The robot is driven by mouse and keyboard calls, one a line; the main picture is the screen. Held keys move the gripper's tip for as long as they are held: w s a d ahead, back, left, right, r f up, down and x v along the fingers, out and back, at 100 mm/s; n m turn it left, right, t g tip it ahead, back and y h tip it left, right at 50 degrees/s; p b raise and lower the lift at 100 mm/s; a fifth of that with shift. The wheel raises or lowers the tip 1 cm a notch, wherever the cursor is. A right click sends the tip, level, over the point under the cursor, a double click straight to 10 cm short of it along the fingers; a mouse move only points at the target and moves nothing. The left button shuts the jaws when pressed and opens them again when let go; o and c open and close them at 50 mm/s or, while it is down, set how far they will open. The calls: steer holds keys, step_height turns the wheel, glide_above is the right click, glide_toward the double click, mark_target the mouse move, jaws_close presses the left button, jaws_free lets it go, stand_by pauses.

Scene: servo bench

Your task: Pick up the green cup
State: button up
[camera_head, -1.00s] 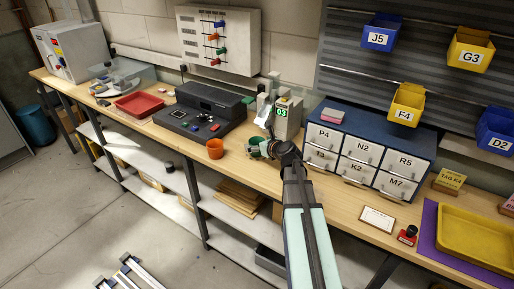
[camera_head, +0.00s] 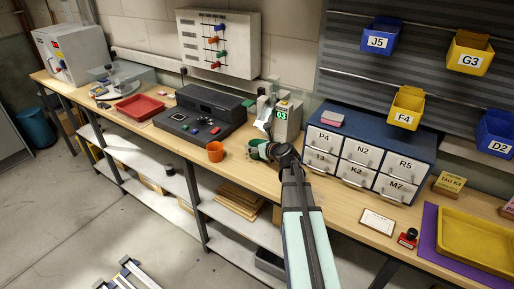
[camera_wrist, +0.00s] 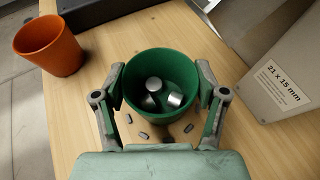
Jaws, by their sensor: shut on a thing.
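The green cup (camera_wrist: 161,117) stands upright between my gripper's fingers in the wrist view. Several shiny metal cylinders lie inside it. My gripper (camera_wrist: 160,98) is shut on the cup, with one finger against each side of its wall. In the head view the green cup (camera_head: 254,150) is small and partly hidden by my gripper (camera_head: 268,151). Whether its base touches the bench is not clear.
An orange cup (camera_wrist: 49,46) stands to the left, apart from the green cup; it also shows in the head view (camera_head: 215,152). A grey device with a display (camera_head: 287,119) stands just behind. A drawer cabinet (camera_head: 366,154) is to the right. Small metal pieces (camera_wrist: 144,135) lie in front of the cup.

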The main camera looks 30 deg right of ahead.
steer(key=shift+r+b, duration=0.3)
steer(key=shift+r, duration=1.4)
steer(key=s+b, duration=0.1)
steer(key=s, duration=0.3)
steer(key=s+d+b, duration=0.1)
steer(key=s, duration=0.4)
steer(key=s+b, duration=0.1)
steer(key=s, duration=0.3)
steer(key=shift+s+d+f+b, duration=0.25)
steer(key=shift+s+f+b, duration=0.05)
steer(key=shift+b, duration=0.1)
steer(key=s+b, duration=0.2)
steer(key=b, duration=0.1)
steer(key=shift+d+f+b, duration=0.1)
steer(key=shift+d+b, duration=0.05)
steer(key=shift+b, duration=0.25)
steer(key=b, duration=0.2)
steer(key=shift+s+d+b, duration=0.1)
steer(key=shift+b, duration=0.3)
steer(key=s+b, duration=0.1)
steer(key=b, duration=0.5)
steer(key=shift+s+b, duration=0.35)
steer(key=shift+b, duration=0.05)
steer(key=shift+s+r, duration=0.1)
steer(key=shift+r, duration=0.15)
steer(key=shift+r+b, duration=0.1)
steer(key=shift+b, duration=0.2)
